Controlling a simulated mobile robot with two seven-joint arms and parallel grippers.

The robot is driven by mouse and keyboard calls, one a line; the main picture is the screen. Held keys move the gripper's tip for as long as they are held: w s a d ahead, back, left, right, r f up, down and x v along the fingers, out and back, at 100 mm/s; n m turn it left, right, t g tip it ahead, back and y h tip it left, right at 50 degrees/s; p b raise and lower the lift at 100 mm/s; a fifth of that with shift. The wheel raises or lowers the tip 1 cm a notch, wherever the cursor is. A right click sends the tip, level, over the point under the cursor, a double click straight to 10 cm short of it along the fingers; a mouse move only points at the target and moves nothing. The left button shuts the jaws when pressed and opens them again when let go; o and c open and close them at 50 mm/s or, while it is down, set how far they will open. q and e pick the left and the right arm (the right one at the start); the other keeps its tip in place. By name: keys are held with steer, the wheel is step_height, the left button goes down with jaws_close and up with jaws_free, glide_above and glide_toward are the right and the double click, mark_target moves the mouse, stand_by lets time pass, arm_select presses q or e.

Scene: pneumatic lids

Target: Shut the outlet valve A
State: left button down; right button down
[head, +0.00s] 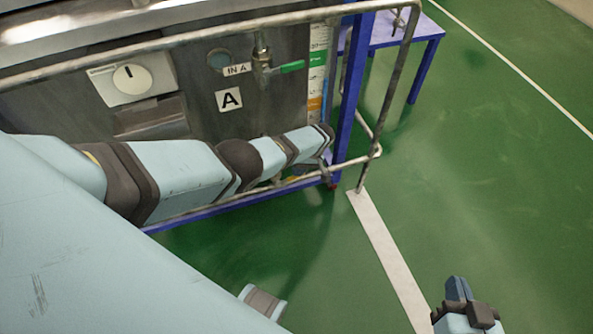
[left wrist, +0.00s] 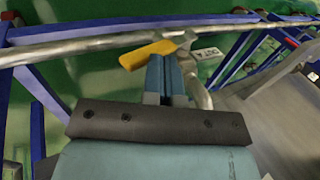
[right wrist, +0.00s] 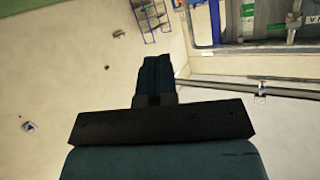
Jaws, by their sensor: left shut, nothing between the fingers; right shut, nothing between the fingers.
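The yellow handle (left wrist: 148,54) of a valve low on the tank shows in the left wrist view. It lies crosswise, slightly tilted, just at the tips of my left gripper (left wrist: 166,62). The fingers are shut with nothing between them; I cannot tell whether they touch the handle. The metal valve pipe (left wrist: 200,92) runs beside the fingers. In the head view my left arm hides most of this spot.
A green-handled valve (head: 290,67), labelled IN A, sits higher on the panel beside a dial (head: 132,78). A metal rail (head: 190,38) runs in front of the tank on a blue frame (head: 352,90). The green floor (head: 490,170) to the right is clear.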

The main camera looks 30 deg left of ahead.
arm_select(q)
steer(key=shift+w+d+f+b, duration=0.15)
steer(key=shift+f+b, duration=0.15)
steer(key=shift+b, duration=0.15)
steer(key=shift+w+d+f+b, duration=0.2)
steer(key=shift+f+b, duration=0.3)
steer(key=shift+b, duration=0.4)
steer(key=shift+w+f+b, duration=0.15)
steer(key=shift+f+b, duration=0.2)
steer(key=shift+b, duration=0.2)
steer(key=shift+d, duration=0.1)
arm_select(e)
steer(key=a+r+t+y, duration=0.3)
steer(key=r+t, duration=0.1)
steer(key=r, duration=0.4)
steer(key=shift+w+a, duration=0.2)
steer(key=shift+w, duration=0.2)
arm_select(q)
steer(key=shift+r, duration=0.1)
arm_select(e)
steer(key=shift+w+d, duration=0.1)
